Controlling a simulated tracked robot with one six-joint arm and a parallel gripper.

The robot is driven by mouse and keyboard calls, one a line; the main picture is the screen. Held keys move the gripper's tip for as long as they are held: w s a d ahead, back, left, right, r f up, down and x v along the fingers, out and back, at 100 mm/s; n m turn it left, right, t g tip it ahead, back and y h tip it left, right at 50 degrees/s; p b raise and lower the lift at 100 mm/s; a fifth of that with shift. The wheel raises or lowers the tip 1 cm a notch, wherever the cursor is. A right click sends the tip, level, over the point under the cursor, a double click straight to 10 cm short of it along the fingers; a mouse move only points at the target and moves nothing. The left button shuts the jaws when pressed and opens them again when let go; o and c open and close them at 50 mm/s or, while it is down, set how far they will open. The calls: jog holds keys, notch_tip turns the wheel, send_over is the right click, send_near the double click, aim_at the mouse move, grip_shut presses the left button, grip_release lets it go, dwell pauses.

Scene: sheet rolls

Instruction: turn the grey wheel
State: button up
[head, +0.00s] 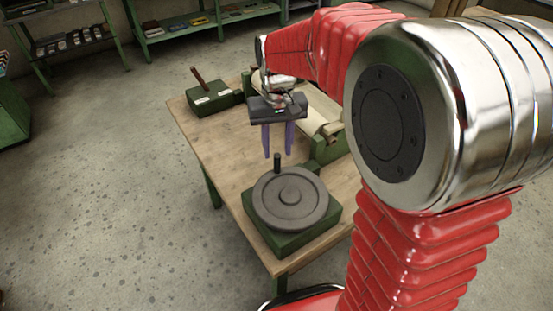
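The grey wheel (308,207) lies flat on a green block (285,242) near the front corner of the wooden table. A short dark upright peg (277,163) stands at the wheel's far rim. My gripper (278,155) points down just above and around the peg's position in the picture. Its two purple fingers are apart with nothing seen between them. I cannot tell whether the fingers touch the peg.
The wooden table (220,145) has bare room left of the wheel. A green box with a brown lever (209,98) stands at its far left corner. A pale sheet roll (318,118) in green supports lies behind my gripper. Green shelves (190,30) stand at the back.

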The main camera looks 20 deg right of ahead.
aim_at(277, 153)
jog(key=shift+f, duration=2.6)
jog(key=shift+c, duration=0.3)
grip_shut()
